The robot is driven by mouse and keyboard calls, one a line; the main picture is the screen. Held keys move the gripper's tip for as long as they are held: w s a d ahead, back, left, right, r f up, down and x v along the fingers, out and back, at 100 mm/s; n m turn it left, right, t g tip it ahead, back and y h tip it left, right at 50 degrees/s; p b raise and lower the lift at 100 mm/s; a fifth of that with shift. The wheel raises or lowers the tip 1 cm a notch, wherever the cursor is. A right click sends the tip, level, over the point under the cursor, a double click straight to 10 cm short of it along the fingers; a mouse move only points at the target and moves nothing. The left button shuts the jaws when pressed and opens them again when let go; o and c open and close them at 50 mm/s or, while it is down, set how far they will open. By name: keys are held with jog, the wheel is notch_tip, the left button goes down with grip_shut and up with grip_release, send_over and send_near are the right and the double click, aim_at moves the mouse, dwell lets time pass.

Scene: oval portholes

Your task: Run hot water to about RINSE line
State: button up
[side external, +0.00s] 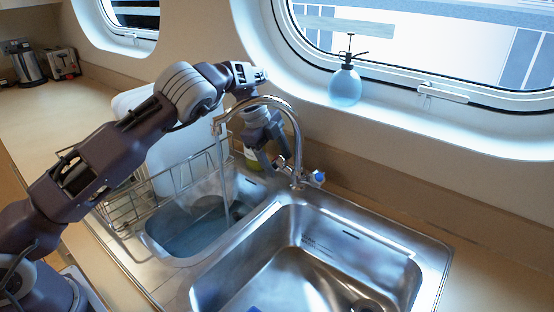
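A chrome mixer tap (297,140) arches over the sink, its spout turned to the left basin (155,245). A stream of water (224,170) runs from the spout into that basin, where bluish water (195,240) stands around a dark, partly hidden object. A blue-marked handle (318,178) is on the right of the tap base. My gripper (276,160) is at the left side of the base, by the other handle, which it largely hides. Whether its fingers are closed or touching the handle is unclear. Small dark marks show on the right basin's wall; I cannot read them or make out a RINSE line.
The right basin (285,270) is shiny, with a drain at its lower right. A wire rack (130,210) stands left of the sink. A pale blue spray bottle (345,86) stands on the porthole ledge. A kettle (27,62) and toaster (62,63) are at the far left.

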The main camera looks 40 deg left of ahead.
jog(key=v, duration=0.7)
dwell(7.3)
